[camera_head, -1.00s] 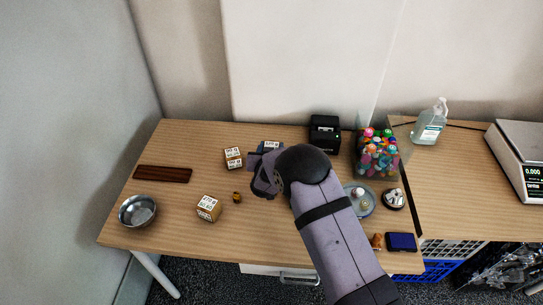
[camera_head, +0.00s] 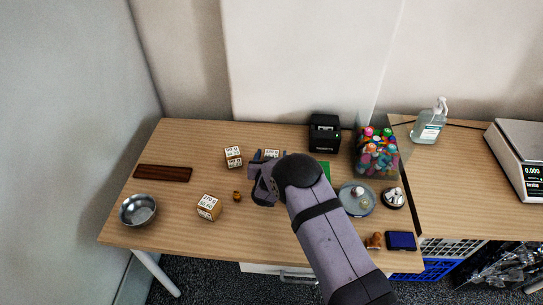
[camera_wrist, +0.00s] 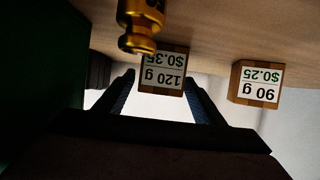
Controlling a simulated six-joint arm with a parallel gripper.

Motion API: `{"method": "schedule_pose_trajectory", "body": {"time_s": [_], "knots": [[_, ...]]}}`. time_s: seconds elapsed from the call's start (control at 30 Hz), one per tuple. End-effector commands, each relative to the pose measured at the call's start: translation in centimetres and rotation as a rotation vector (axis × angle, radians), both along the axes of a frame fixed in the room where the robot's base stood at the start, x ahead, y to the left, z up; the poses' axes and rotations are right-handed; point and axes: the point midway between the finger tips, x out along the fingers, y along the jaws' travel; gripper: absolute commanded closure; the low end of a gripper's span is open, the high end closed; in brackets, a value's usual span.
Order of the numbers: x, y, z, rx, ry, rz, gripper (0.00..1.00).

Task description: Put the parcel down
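The small wooden parcel with the white "120 g $0.35" label (camera_wrist: 163,72) is upside down in the wrist view, just past my fingertips. It appears to rest on the table, with no clear finger contact. In the head view its label (camera_head: 271,153) shows behind my gripper, which hides its lower part. My gripper (camera_wrist: 159,88) is open, its fingers spread to either side of the parcel's near face. It also shows in the head view (camera_head: 264,172) over the middle of the table.
A "90 g $0.25" parcel (camera_wrist: 257,85) stands beside it, and another labelled parcel (camera_head: 208,207) sits nearer. A brass weight (camera_wrist: 140,25) is close to my fingers.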

Motion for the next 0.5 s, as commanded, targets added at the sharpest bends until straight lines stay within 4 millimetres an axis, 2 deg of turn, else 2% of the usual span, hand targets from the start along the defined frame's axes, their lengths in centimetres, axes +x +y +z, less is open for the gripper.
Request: {"method": "schedule_pose_trajectory", "body": {"time_s": [0.5], "knots": [[-0.45, 0.07, 0.58, 0.0, 0.0, 0.001, 0.38]]}}
